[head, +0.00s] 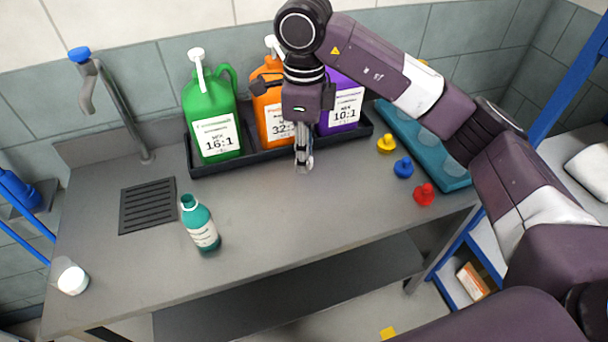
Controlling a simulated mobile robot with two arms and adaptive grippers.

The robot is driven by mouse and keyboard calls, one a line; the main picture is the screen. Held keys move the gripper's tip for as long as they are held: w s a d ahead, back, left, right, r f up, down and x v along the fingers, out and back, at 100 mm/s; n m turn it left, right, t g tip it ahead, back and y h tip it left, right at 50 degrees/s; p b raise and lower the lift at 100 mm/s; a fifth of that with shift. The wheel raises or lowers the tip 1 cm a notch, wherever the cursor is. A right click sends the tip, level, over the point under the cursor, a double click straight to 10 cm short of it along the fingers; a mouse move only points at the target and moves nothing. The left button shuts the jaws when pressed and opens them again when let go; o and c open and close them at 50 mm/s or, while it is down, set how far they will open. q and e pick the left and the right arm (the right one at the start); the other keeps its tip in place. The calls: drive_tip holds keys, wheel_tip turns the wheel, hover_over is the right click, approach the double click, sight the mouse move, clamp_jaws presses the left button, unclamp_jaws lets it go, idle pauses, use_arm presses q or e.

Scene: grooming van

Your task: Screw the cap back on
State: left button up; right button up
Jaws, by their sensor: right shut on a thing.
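A teal bottle (203,228) with a white label stands upright on the grey counter (270,245). A pale ring shows at its neck, and I cannot tell whether its mouth is open. My right gripper (303,163) points down above the counter in front of the orange jug, to the right of the bottle and apart from it. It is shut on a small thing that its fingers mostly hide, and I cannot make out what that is. A small white round piece (72,281) is at the counter's front left corner. My left gripper is not in view.
Green (213,120), orange (268,105) and purple (342,105) jugs stand in a black tray (255,158) at the back. A tap (120,100) and drain grate (148,205) are left. Yellow, blue and red knobbed pieces (404,167) and a teal holder (425,145) are right. The middle front is clear.

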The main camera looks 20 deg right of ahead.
drive_tip(key=shift+r, duration=1.25)
drive_tip(key=shift+s+d+f+n, duration=0.2)
drive_tip(key=shift+s+n, duration=0.05)
drive_tip(key=shift+n, duration=0.45)
drive_tip(key=s+d+f+n, duration=0.2)
drive_tip(key=s+n, duration=0.4)
drive_tip(key=n, duration=0.4)
drive_tip(key=s+d+f+n, duration=0.1)
drive_tip(key=s+f+n, duration=0.3)
drive_tip(key=s+n, duration=0.3)
drive_tip(key=n, duration=0.4)
drive_tip(key=shift+s+d+f+n, duration=0.2)
drive_tip(key=shift+s+d+n, duration=0.1)
drive_tip(key=shift+d, duration=0.1)
